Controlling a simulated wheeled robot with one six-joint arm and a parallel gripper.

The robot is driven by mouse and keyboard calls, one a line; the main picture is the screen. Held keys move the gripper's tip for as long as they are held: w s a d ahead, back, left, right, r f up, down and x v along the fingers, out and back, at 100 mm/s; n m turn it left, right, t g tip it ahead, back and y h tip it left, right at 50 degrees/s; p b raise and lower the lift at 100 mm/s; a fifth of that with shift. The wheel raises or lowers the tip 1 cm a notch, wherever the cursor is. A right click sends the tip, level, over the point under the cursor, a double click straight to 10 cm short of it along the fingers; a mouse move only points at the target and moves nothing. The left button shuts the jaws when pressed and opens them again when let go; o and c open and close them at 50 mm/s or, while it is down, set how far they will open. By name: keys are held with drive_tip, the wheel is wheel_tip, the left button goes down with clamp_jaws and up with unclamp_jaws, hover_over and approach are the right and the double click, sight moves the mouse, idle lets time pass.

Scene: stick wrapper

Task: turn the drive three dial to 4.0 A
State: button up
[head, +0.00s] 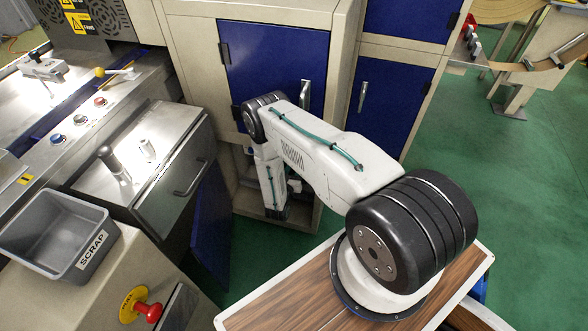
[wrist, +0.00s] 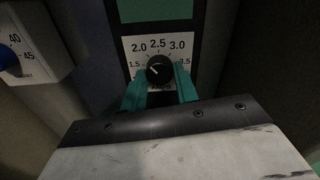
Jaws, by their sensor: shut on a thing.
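In the wrist view, a black round dial (wrist: 159,69) sits on a white scale plate (wrist: 142,57) marked 1.5, 2.0, 2.5, 3.0 and 3.5. A short pale mark on the dial points to the upper left, roughly toward between 1.5 and 2.0. The lower part of the scale and its lettering are hidden by my gripper. My gripper (wrist: 160,88) has its two teal fingers on either side of the dial, shut on it. In the head view my arm reaches down into the cabinet opening, and the dial and fingertips cannot be made out.
Another white scale plate (wrist: 25,62) with 40, 45 and a blue knob is at the left in the wrist view. In the head view, blue cabinet doors (head: 275,70) stand around my arm. A grey scrap bin (head: 52,232) and a red stop button (head: 147,309) are at left.

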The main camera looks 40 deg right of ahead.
drive_tip(key=shift+m, duration=0.3)
drive_tip(key=m, duration=0.3)
drive_tip(key=shift+a+m, duration=0.1)
drive_tip(key=shift+m, duration=0.2)
drive_tip(key=m, duration=0.4)
drive_tip(key=shift+m, duration=0.3)
drive_tip(key=m, duration=1.5)
drive_tip(key=shift+w+r, duration=0.1)
drive_tip(key=m, duration=0.4)
drive_tip(key=shift+r+m, duration=0.1)
drive_tip(key=shift+m, duration=1.8)
